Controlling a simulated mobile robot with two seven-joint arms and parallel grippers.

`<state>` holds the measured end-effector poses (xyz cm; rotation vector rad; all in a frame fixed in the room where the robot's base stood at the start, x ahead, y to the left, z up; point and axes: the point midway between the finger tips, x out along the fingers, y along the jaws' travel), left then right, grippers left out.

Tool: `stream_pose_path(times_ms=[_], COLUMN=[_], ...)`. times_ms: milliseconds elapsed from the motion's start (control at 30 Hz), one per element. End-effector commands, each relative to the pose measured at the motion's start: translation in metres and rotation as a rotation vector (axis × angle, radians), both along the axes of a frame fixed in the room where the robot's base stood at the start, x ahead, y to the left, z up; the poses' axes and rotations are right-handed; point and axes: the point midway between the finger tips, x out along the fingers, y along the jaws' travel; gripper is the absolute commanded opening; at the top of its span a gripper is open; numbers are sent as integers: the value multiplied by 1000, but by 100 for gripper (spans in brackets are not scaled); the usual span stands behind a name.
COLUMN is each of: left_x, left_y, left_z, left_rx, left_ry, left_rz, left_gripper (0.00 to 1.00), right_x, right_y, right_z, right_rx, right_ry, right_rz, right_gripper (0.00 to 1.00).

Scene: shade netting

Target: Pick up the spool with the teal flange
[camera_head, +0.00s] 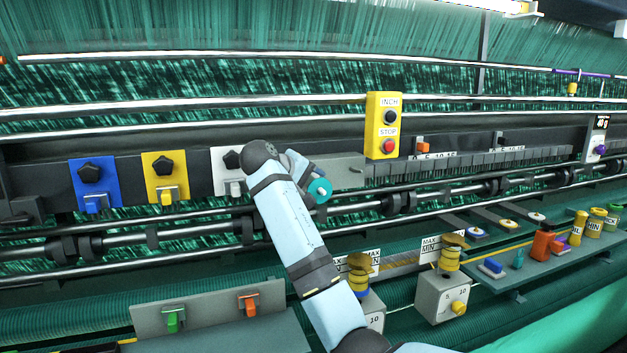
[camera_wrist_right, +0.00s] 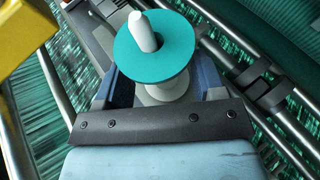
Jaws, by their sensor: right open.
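The spool with the teal flange shows in the head view (camera_head: 320,191) at the tip of my right arm, in front of the machine's grey rail. In the right wrist view the teal flange (camera_wrist_right: 128,50) is seen face on, with a white rounded tip through its middle and a white body behind it. My right gripper (camera_head: 308,180) is open around the spool. Its blue fingers stand on either side of the white body in the right wrist view (camera_wrist_right: 163,88). Contact cannot be told. My arm partly hides the spool's surroundings in the head view. My left gripper is not in view.
A yellow INCH/STOP box (camera_head: 384,126) stands close to the right of my right gripper. Blue (camera_head: 94,184), yellow (camera_head: 165,177) and white knob plates line the rail at left. Dial boxes (camera_head: 443,297) and a shelf of small items (camera_head: 540,262) are lower right.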

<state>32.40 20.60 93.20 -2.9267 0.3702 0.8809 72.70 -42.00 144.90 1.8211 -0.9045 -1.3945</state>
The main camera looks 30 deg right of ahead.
Motion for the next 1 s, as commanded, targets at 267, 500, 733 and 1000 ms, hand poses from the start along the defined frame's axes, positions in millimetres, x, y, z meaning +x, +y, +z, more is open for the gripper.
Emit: stream_pose_path(times_ms=[267,500,733,1000], left_x=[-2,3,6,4], left_y=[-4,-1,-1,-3], left_z=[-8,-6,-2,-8], left_rx=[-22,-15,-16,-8], left_ry=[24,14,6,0], left_rz=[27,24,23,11], left_gripper=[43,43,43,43], right_x=[2,2,2,2], right_y=[-8,-8,-8,-8], right_z=[-6,-6,-6,-7], right_rx=[0,0,0,0], right_ry=[-2,-2,-1,-2], right_rz=[1,1,1,1], right_gripper=[63,15,9,9])
